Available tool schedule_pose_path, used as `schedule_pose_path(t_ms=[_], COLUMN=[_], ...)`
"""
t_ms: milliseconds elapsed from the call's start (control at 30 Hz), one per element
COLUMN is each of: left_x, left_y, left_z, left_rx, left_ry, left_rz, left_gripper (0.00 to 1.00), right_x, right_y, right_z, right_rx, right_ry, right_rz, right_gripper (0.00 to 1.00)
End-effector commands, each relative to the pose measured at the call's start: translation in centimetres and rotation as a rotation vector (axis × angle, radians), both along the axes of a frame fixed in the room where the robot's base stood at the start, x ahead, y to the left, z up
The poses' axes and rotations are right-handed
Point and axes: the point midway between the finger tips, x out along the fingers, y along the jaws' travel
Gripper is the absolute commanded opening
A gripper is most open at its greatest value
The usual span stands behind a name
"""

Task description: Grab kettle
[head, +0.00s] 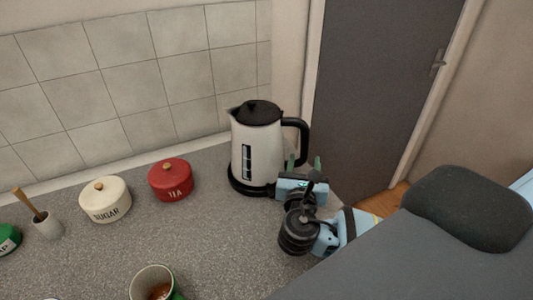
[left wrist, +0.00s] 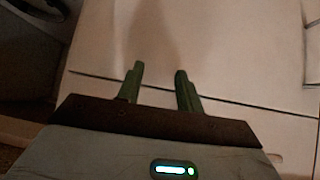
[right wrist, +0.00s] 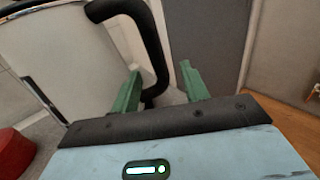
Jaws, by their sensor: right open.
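The kettle (head: 258,150) is white with a black lid, black base and black handle. It stands upright on the grey counter near the corner by the door, its handle toward the right. My right gripper (head: 304,164) is open at the handle's lower part. In the right wrist view the black handle (right wrist: 150,40) shows beyond and partly between the green fingers (right wrist: 160,85); I cannot tell whether they touch it. The kettle's body (right wrist: 65,60) fills the left there. My left gripper (left wrist: 160,80) is open and empty in front of a pale, panelled surface; the head view does not show it.
A mug (head: 152,283) stands at the front. A grey door (head: 380,90) is at the right.

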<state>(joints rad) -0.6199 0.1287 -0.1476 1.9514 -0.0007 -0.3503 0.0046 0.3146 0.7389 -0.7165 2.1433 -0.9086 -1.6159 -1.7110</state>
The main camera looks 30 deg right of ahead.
Motion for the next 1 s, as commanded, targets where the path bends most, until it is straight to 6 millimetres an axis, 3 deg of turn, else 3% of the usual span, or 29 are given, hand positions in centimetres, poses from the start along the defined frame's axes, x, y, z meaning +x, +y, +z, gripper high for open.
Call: schedule_pose_path(t_ms=[267,600,900,1000], left_x=[0.4,1.0,0.9,0.9], left_y=[0.0,0.0,0.0,0.0], left_z=[0.3,0.9,0.9,0.9], left_rx=[-0.001,0.000,-0.001,-0.001], left_ry=[-0.009,-0.027,-0.026,-0.026], left_rz=[-0.001,0.000,0.001,0.001], left_gripper=[0.36,0.36,0.36,0.36], right_x=[1.0,4.3,4.6,4.6], right_y=[-0.9,-3.5,-3.8,-3.7], right_z=[0.2,0.4,0.3,0.3], right_rx=[-0.001,-0.001,0.001,0.001], right_ry=[-0.003,-0.002,-0.001,0.000], right_rz=[-0.001,-0.002,-0.001,-0.001], right_gripper=[0.45,0.45,0.45,0.32])
